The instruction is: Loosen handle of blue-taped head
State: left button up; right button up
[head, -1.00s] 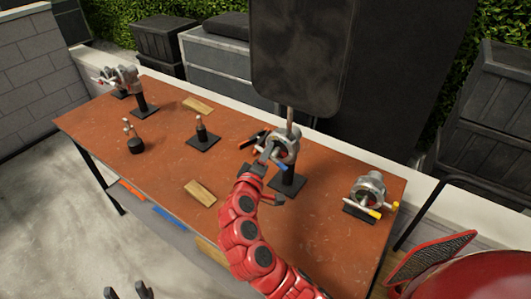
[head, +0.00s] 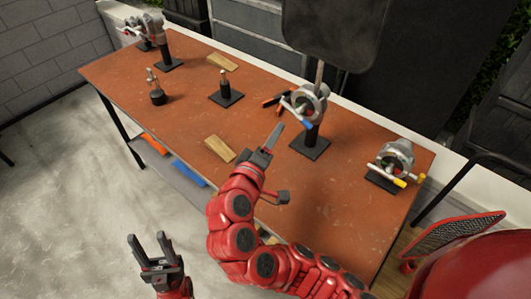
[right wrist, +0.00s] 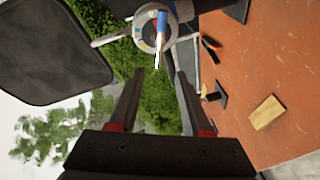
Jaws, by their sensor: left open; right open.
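The blue-taped head is a grey metal ring-shaped clamp (head: 312,103) on a black post at the table's back, right of centre. Its handle carries blue tape (head: 306,123) at the near end. My right gripper (head: 279,129) is open and empty, in front of and left of this head, apart from it. In the right wrist view the clamp (right wrist: 143,31) and blue-taped handle (right wrist: 162,22) show beyond the open fingertips (right wrist: 156,76), with nothing between the fingers. My left gripper (head: 149,240) is open and empty, low over the floor before the table.
A yellow-taped head (head: 397,155) stands at the right end of the brown table (head: 345,185). Another clamp head (head: 150,25) is at the far left. Small posts, wooden blocks (head: 220,149) and tools lie between. A dark panel (head: 330,35) rises behind the blue-taped head.

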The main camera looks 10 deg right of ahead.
jog(key=shift+v, duration=2.45)
